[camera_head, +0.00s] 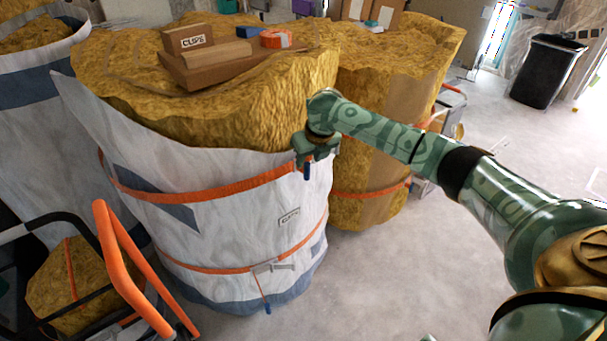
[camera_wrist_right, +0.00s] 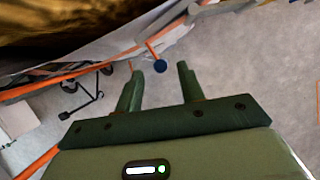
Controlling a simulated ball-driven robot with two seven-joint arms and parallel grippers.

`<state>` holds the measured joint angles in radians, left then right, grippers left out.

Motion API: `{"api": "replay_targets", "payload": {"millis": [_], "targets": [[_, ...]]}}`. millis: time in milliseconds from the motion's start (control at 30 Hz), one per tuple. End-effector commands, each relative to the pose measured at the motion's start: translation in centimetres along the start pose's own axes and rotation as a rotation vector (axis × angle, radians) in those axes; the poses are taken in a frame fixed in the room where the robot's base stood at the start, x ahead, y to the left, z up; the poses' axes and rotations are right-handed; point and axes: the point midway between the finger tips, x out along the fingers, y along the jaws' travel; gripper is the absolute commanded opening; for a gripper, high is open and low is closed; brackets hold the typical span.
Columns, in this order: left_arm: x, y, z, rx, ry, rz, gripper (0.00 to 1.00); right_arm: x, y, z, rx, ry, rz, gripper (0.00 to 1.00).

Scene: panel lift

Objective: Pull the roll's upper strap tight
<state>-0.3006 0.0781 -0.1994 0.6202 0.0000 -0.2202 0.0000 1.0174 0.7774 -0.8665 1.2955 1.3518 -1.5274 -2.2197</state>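The roll (camera_head: 230,215) stands wrapped in white sheet, with yellow wool on top. Its orange upper strap (camera_head: 215,190) runs around it and ends at my right gripper (camera_head: 315,150). A blue tab (camera_head: 306,171) hangs just under that gripper, which hides the strap's end there. In the right wrist view my right gripper (camera_wrist_right: 160,75) has its fingers apart. An orange strap tail with a round blue end (camera_wrist_right: 160,66) shows between or beyond the fingertips; I cannot tell which strap it belongs to. My left gripper is not in view.
The lower strap (camera_head: 210,268) has a grey buckle and a hanging tail. Boxes (camera_head: 215,65) lie on the roll. Another yellow roll (camera_head: 385,110) stands behind. An orange-framed cart (camera_head: 130,270) is at the lower left. The floor (camera_head: 400,285) is clear at right.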

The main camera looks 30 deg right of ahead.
Motion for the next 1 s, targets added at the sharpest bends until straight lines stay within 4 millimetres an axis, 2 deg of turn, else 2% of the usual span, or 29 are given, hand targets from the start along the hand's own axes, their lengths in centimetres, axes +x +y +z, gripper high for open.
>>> {"api": "replay_targets", "payload": {"millis": [33,233,400,667,700,800,833,1000], "targets": [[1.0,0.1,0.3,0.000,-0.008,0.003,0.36,1.9,0.1,-0.3,0.001,0.005,0.000,0.39],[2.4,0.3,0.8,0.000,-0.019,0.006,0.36,5.0,0.0,-0.1,0.002,0.002,0.000,0.39],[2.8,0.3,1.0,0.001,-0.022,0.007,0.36,6.0,0.0,0.0,0.002,-0.001,0.001,0.39],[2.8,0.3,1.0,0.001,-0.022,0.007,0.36,6.0,0.0,0.1,0.002,-0.002,0.000,0.39],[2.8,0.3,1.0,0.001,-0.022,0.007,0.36,6.0,0.0,0.1,0.002,-0.002,0.000,0.33],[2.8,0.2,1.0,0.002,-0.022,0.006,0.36,6.0,0.0,0.1,0.002,-0.001,0.000,0.05],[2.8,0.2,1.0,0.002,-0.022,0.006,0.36,6.0,0.0,0.1,0.002,-0.001,0.000,0.00],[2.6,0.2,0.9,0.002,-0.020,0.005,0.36,5.8,-0.1,-0.1,0.002,-0.001,0.000,0.00]]}}
